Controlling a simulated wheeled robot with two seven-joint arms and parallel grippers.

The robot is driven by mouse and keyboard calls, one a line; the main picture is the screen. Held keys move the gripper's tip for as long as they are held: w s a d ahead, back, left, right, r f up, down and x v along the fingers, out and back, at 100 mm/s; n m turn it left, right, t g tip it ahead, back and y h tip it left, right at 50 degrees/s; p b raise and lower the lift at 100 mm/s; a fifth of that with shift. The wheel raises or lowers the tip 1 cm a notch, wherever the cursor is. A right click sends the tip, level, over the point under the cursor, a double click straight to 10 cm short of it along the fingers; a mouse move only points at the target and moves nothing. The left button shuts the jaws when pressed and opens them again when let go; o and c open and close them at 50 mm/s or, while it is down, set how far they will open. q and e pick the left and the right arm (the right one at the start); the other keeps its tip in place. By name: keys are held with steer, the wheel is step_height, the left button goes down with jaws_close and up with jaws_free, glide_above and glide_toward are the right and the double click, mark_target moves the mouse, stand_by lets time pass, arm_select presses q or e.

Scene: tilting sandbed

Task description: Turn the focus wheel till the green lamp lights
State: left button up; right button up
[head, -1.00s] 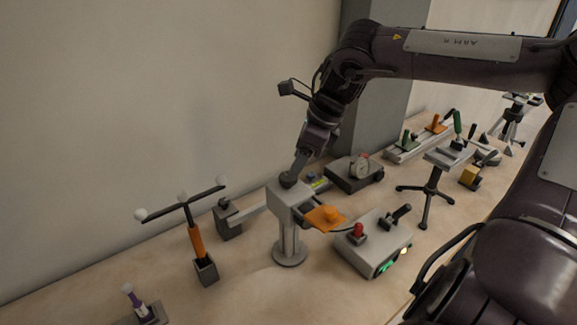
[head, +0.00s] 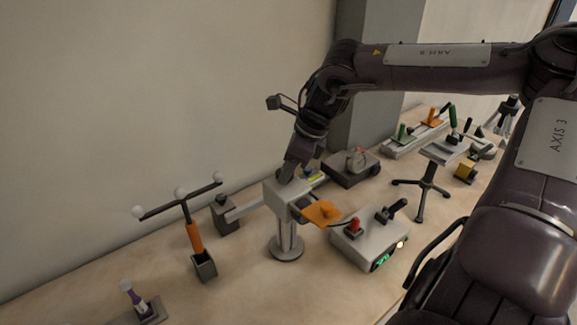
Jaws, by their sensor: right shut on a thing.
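A pale grey instrument head (head: 279,195) stands on a round-footed post, with an orange plate (head: 321,212) on its right side. A dark wheel, which I take for the focus wheel, sits on top of it, largely hidden by my gripper. My right gripper (head: 287,174) reaches down from above and is shut on the focus wheel. I cannot tell whether a separate green lamp is lit. My left gripper is out of view.
An orange-handled stand with white balls (head: 194,238) is at left, and a purple-handled tool (head: 135,300) at front left. A dark box with a dial (head: 351,170) is behind. A tripod table (head: 442,153) stands at right. The bench's front middle is clear.

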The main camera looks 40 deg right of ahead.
steer(key=shift+m, duration=0.4)
steer(key=shift+m+h+b, duration=0.3)
steer(key=shift+m+b, duration=0.2)
steer(key=shift+b, duration=0.05)
steer(key=m+h+b, duration=0.1)
steer(key=m, duration=0.2)
steer(key=shift+a+f+t, duration=0.1)
steer(key=shift+a+t, duration=0.1)
steer(key=shift+t, duration=0.2)
steer(key=m+h+b, duration=0.1)
steer(key=m, duration=0.3)
steer(key=shift+a+h, duration=0.1)
steer(key=shift+h, duration=0.3)
steer(key=shift+a+m+h+b, duration=0.1)
steer(key=shift+m+h+b, duration=0.55)
steer(key=shift+m, duration=1.05)
steer(key=shift+g, duration=0.3)
steer(key=o, duration=1)
